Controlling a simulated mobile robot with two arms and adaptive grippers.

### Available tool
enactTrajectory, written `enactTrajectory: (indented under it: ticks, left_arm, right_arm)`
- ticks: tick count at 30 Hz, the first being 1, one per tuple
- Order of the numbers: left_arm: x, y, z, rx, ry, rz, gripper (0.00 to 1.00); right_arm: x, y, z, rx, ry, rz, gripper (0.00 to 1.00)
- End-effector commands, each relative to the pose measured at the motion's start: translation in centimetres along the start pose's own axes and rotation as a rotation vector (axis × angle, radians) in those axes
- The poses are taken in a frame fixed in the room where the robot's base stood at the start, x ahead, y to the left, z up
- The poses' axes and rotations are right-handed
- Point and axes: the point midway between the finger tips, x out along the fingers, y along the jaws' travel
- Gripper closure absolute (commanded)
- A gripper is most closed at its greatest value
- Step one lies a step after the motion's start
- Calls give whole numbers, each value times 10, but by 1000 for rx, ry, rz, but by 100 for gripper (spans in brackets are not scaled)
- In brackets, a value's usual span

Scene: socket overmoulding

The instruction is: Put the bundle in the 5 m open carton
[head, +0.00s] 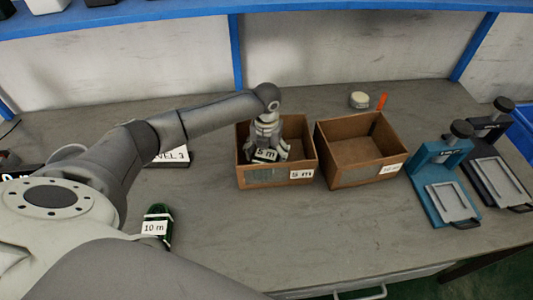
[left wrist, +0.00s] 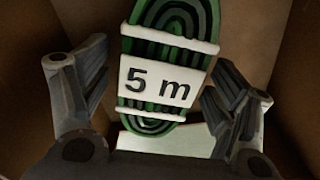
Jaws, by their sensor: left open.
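The bundle (left wrist: 165,80) is a green coil with white bands and a "5 m" label, between the finger pads in the left wrist view. In the head view the bundle (head: 265,155) shows inside the 5 m open carton (head: 258,177), a brown box with a "5 m" label on its front. My left gripper (head: 268,145) reaches down into this carton from above. In the left wrist view its fingers (left wrist: 160,100) are spread, with a gap on each side of the bundle. My right gripper is not in view.
A second open carton (head: 350,174), empty, stands close on the right. A green bundle labelled "10 m" (head: 154,227) lies at the front left. Blue (head: 440,190) and black (head: 497,165) devices stand further right.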

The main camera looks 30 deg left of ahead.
Motion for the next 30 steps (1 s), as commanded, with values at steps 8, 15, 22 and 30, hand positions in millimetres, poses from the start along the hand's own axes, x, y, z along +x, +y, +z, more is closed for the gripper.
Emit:
enactTrajectory:
  ticks: [8, 15, 22, 30]
  left_arm:
    - [-20, 0, 2, 0, -4, -2, 18]
    - [-72, 0, 2, 1, -5, -2, 18]
    - [-110, 0, 1, -1, -3, -1, 18]
    - [-124, 0, 0, 0, 1, 0, 18]
  right_arm:
    - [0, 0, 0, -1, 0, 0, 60]
    - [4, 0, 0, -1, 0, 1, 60]
    - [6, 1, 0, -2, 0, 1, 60]
    - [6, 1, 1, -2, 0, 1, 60]
